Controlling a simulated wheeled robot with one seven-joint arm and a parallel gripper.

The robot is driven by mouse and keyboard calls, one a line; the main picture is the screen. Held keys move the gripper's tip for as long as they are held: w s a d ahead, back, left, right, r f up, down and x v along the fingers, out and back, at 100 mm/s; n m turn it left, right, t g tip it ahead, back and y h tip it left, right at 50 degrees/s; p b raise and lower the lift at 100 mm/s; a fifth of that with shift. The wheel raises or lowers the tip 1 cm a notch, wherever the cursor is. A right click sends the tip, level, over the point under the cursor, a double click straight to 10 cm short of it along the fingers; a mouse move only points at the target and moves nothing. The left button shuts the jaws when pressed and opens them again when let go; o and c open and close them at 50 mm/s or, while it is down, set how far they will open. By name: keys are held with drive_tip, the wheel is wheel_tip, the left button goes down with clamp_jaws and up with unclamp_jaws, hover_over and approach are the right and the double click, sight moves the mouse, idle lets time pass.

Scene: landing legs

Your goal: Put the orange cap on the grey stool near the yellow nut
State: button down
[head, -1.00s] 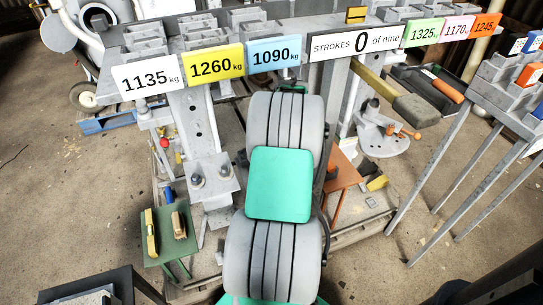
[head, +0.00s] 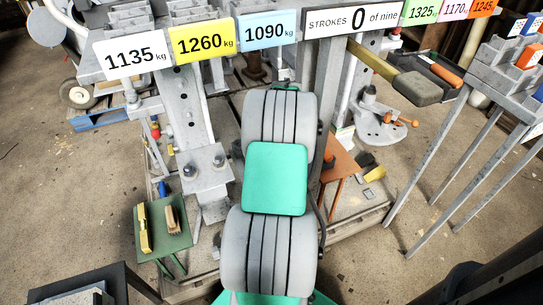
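I cannot single out the orange cap for certain. A small orange piece (head: 328,158) shows beside my arm, at the edge of a rust-brown small table (head: 342,163). Other orange pieces (head: 393,118) lie on a round grey stand (head: 377,127) right of centre, which may be the grey stool. A dark upright part also stands on it. A yellow piece (head: 374,174) lies low beside the brown table; I cannot tell whether it is the nut. My grey and green arm fills the middle and hides what lies behind it. My gripper is not visible.
A grey frame with weight labels and a strokes sign (head: 355,20) crosses the top. A green small table (head: 163,238) with brushes stands at left. A grey rack (head: 493,90) on slanted legs stands at right. Bare floor (head: 400,240) shows at lower right.

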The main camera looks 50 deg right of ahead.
drive_tip(key=shift+f, duration=0.3)
drive_tip(key=c, duration=1.1)
unclamp_jaws()
wheel_tip(320, 180, up, 7)
drive_tip(key=p, duration=0.6)
drive_tip(key=shift+r+p, duration=0.1)
drive_tip(key=shift+p, duration=0.3)
wheel_tip(320, 180, down, 8)
drive_tip(key=b, duration=0.7)
drive_tip(key=shift+b, duration=0.3)
drive_tip(key=shift+r+p, duration=0.45)
drive_tip(key=shift+r, duration=0.35)
